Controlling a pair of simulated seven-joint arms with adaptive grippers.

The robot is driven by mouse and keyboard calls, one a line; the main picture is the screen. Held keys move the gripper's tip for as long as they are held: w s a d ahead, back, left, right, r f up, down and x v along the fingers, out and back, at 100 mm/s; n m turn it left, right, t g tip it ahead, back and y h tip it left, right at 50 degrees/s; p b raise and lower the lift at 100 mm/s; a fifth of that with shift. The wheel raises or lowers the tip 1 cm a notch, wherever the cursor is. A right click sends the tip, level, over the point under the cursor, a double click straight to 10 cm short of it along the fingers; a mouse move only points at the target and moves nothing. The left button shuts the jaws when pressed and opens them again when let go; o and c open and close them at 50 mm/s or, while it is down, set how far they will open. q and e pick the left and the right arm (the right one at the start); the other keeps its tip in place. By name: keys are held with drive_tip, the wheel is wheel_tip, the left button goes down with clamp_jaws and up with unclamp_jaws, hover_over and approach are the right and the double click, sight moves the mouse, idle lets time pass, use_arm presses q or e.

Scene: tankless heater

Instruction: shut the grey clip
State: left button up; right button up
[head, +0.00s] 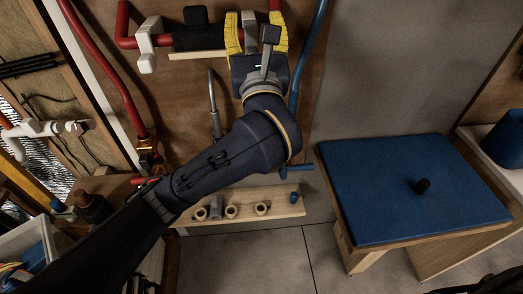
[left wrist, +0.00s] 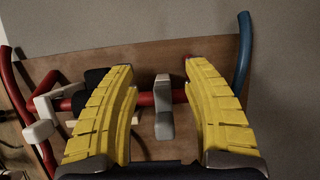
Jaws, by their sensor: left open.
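The grey clip (left wrist: 164,122) sits on the red pipe (left wrist: 140,99) in the left wrist view, between my left gripper's yellow fingers. A small part of the clip (head: 248,20) shows between the fingers in the head view. My left gripper (head: 256,22) is open, its fingers on either side of the clip with gaps to both. In the left wrist view the gripper (left wrist: 160,68) points at the pipe. I cannot tell how far the clip's jaw is open. My right gripper is not in view.
A white clip (head: 147,42) and a black sleeve (head: 198,38) are on the pipe to the left. A blue pipe (head: 312,45) runs at the right. A wooden rack (head: 280,208) with fittings is below. A blue-topped table (head: 390,185) stands at the right.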

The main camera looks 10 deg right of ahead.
use_arm(q)
drive_tip(key=d+v, duration=0.1)
drive_tip(key=v, duration=1.4)
drive_tip(key=w+a+f+m+t+y, duration=0.25)
drive_tip(key=w+f+m+y, duration=0.45)
drive_tip(key=w+f, duration=0.4)
drive_tip(key=w+f+m+h, duration=0.3)
drive_tip(key=f+m, duration=0.5)
drive_tip(key=f, duration=0.3)
drive_tip(key=w+d+f+m+g+h, duration=0.1)
drive_tip(key=w+f+m+h, duration=0.2)
drive_tip(key=f, duration=0.9)
drive_tip(key=shift+m+h, duration=1.7)
drive_tip(key=shift+m, duration=1.1)
drive_tip(key=shift+d+g, duration=0.1)
drive_tip(key=shift+g, duration=0.15)
drive_tip(key=shift+d, duration=0.1)
